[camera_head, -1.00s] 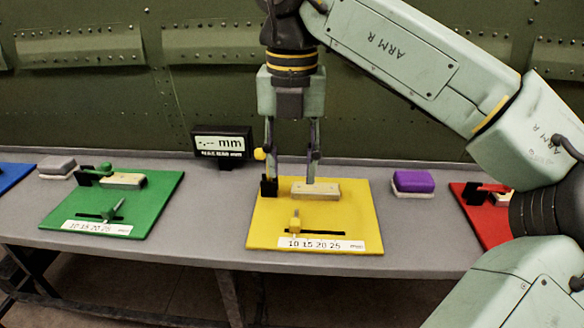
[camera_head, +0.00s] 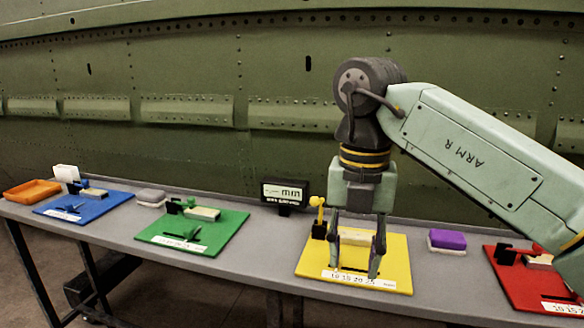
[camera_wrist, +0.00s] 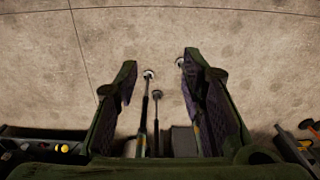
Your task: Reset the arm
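My gripper (camera_head: 358,272) hangs fingers-down in front of the yellow board (camera_head: 396,246) in the head view, hiding part of it. Its two fingers are spread apart. In the wrist view the fingers (camera_wrist: 160,70) are also apart, with only floor and some thin poles between them. On the yellow board, a pale block (camera_head: 355,237) shows between and behind the fingers. A yellow-handled clamp (camera_head: 318,218) stands at the board's left rear, its handle up. The yellow slider is hidden from view.
A green riveted wall stands behind.

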